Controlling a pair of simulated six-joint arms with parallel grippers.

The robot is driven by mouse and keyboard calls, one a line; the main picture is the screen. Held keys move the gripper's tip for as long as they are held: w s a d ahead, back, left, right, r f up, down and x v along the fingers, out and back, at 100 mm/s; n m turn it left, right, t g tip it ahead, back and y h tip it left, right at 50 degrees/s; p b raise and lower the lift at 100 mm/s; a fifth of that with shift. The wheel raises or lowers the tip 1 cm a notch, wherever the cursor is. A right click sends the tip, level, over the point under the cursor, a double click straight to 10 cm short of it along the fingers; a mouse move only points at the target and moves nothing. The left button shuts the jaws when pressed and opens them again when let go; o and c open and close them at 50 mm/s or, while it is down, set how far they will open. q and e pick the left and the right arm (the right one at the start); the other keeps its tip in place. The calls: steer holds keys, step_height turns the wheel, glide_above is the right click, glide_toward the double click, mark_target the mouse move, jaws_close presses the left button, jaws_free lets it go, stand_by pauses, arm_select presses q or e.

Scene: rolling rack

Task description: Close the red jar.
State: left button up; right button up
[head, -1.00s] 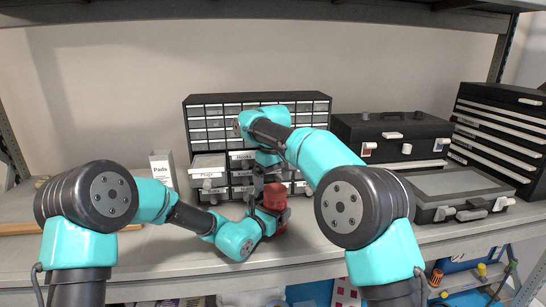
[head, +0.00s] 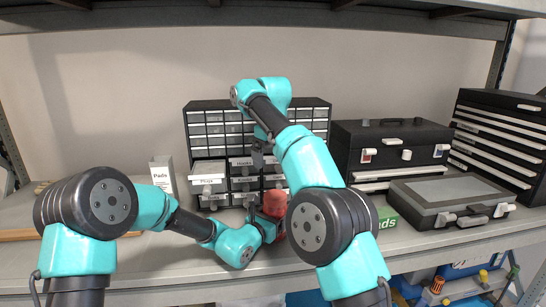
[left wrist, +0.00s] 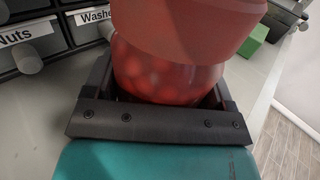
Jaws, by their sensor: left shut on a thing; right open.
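The red jar (head: 274,205) stands on the shelf in front of the small-drawer cabinet, partly hidden by my arms. In the left wrist view its translucent body (left wrist: 165,75) shows round contents, and an opaque red lid (left wrist: 190,25) sits on top. I cannot tell how tight the lid is. My left gripper (head: 268,226) is shut around the jar's body, low down. Its jaws also show on both sides of the jar in the left wrist view (left wrist: 165,98). My right gripper (head: 258,158) is open and empty, above the jar and apart from it.
The drawer cabinet (head: 208,122) stands behind the jar, with some labelled drawers pulled out. A white Pads box (head: 162,172) is at left. A green box (head: 386,217), a grey flat case (head: 450,195) and black toolboxes (head: 390,135) stand at right.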

arm_select(q)
steer(key=o, duration=1.7)
steer(key=v, duration=1.7)
steer(key=shift+s, duration=0.2)
